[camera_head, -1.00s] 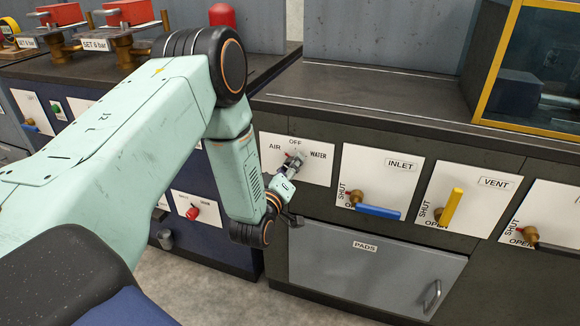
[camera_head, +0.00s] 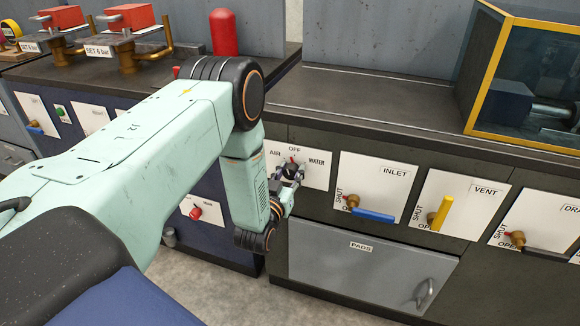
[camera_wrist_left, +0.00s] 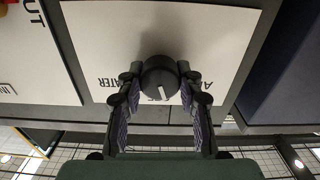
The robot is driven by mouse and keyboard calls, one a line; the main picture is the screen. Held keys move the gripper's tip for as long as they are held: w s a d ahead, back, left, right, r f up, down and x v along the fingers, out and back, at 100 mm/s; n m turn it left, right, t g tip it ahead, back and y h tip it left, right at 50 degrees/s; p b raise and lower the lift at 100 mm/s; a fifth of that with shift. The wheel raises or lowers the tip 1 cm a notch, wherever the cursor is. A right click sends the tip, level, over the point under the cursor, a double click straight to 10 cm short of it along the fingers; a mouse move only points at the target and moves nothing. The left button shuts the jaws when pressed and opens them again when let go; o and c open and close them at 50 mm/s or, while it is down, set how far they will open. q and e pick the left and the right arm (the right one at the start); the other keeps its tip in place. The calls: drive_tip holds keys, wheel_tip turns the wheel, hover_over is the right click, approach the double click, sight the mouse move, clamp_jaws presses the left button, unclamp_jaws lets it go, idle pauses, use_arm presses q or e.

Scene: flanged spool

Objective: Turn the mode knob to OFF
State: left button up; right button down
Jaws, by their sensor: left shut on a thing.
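The mode knob (camera_head: 292,162) is on a white panel with AIR at left, OFF above and WATER at right. In the left wrist view, which is upside down, it is a dark round knob (camera_wrist_left: 158,76). Its white mark points down in that picture, roughly to the partly hidden OFF label. My left gripper (camera_head: 292,172) reaches the knob from the front and below. In the wrist view its two fingers (camera_wrist_left: 160,88) stand on either side of the knob, shut on it. The right gripper is not in view.
Right of the knob panel are the INLET valve with a blue lever (camera_head: 374,215) and the VENT valve with a yellow lever (camera_head: 442,213). A grey PADS drawer (camera_head: 370,270) is below. A yellow-framed glass box (camera_head: 530,90) stands on the counter.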

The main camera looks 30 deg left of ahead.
use_arm(q)
drive_tip(key=shift+m+p, duration=0.8)
drive_tip(key=shift+m, duration=0.8)
drive_tip(key=o, duration=1.2)
drive_tip(key=v, duration=1.2)
